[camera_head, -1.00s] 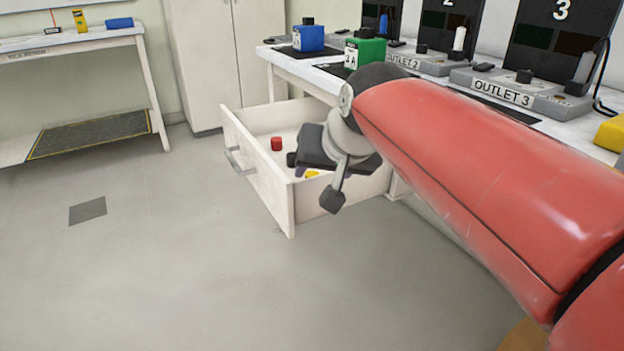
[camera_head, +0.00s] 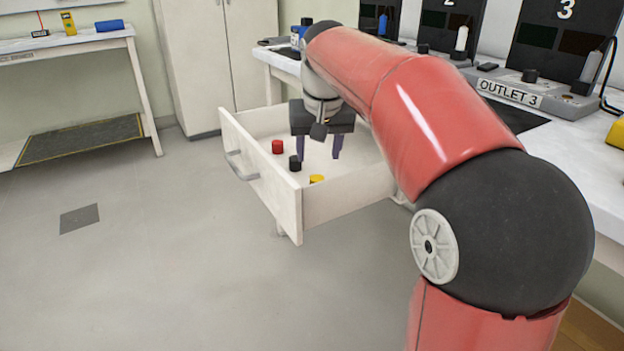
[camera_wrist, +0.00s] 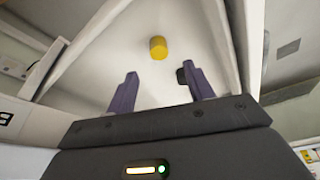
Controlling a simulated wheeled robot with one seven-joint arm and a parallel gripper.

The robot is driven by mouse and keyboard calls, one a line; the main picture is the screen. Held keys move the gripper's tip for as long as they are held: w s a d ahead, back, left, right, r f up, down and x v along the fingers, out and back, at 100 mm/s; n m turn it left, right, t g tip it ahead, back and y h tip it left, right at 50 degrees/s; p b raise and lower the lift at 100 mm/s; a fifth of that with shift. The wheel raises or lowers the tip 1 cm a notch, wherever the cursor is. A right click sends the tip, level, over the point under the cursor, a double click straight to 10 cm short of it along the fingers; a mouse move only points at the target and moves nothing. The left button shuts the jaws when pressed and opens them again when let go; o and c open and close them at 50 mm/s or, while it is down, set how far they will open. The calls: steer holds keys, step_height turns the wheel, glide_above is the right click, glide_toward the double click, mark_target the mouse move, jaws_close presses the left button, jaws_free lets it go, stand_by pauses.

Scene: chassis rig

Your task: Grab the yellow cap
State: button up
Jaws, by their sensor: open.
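The yellow cap (camera_head: 317,179) sits in the open white drawer, near its front right corner in the head view, partly hidden by the drawer wall. In the wrist view the yellow cap (camera_wrist: 158,47) stands clear on the drawer floor, beyond the fingertips and roughly between their lines. My gripper (camera_head: 319,158) is open and empty, pointing down over the drawer behind the caps. Its two purple fingers also show in the wrist view (camera_wrist: 160,82). They are apart from the yellow cap.
A black cap (camera_head: 295,163) and a red cap (camera_head: 278,147) lie in the drawer (camera_head: 262,185) left of the yellow cap. The drawer walls stand around them. A workbench (camera_head: 520,122) with outlet stations is at the right. The floor in front is clear.

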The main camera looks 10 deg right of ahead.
mark_target(317, 178)
steer(key=shift+g, duration=0.3)
steer(key=b+x, duration=0.2)
steer(key=x, duration=0.6)
steer(key=shift+w+d+f, duration=0.1)
steer(key=shift+w+f, duration=0.1)
steer(key=c, duration=1)
